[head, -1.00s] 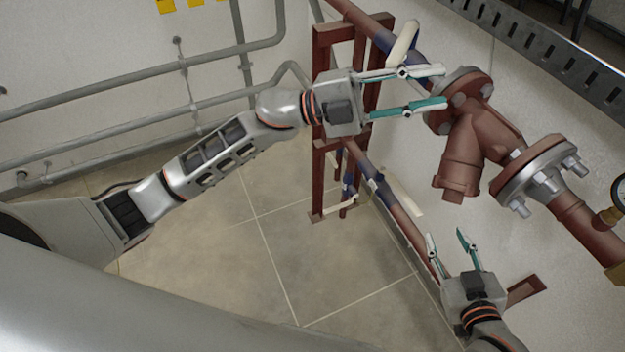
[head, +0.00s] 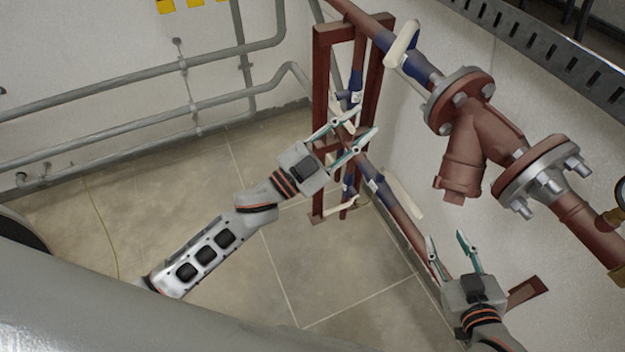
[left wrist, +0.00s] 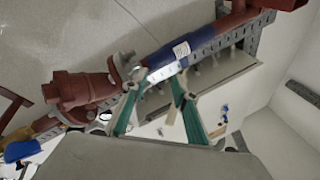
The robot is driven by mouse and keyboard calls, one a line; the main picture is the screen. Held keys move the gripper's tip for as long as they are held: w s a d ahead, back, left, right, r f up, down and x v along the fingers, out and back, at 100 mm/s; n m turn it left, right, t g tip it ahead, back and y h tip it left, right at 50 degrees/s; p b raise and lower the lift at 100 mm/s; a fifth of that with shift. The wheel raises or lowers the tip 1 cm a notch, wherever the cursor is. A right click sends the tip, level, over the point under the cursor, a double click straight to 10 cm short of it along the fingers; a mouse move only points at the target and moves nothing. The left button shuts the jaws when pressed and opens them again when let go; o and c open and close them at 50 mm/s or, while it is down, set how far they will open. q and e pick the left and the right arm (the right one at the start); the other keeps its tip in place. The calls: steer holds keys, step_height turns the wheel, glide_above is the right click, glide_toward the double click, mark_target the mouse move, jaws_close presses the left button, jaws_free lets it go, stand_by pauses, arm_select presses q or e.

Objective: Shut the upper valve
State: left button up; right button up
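The upper valve is a blue body (head: 417,68) on the upper red pipe, with a cream lever (head: 403,43). The lever stands crosswise to the pipe. My left gripper (head: 355,126) is open and empty, below and left of the lever, apart from it, in front of the red frame. In the left wrist view a blue valve body (left wrist: 167,54) with a white label lies just beyond the open fingertips (left wrist: 157,80); its lever is hard to make out there. My right gripper (head: 446,236) is open and empty at the lower right, beside the lower pipe.
A lower valve with a cream lever (head: 404,194) lies roughly along the lower red pipe (head: 410,228). A red strainer (head: 470,150) and flange (head: 540,175) follow the upper valve. A red frame (head: 322,75) stands behind my left gripper.

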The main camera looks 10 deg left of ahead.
arm_select(q)
steer(key=s+a+f+n+y, duration=0.2)
steer(key=a+f+n+y, duration=0.1)
steer(key=f, duration=0.4)
steer(key=s+a+f+n+y, duration=0.2)
steer(key=a+f+n+y, duration=0.1)
steer(key=f, duration=0.5)
steer(key=shift+s+a+n+g+y, duration=0.15)
steer(key=shift+a+n+g+y, duration=0.35)
steer(key=shift+a, duration=0.55)
steer(key=shift+f, duration=0.1)
steer(key=shift+o, duration=0.9)
steer(key=shift+d, duration=0.1)
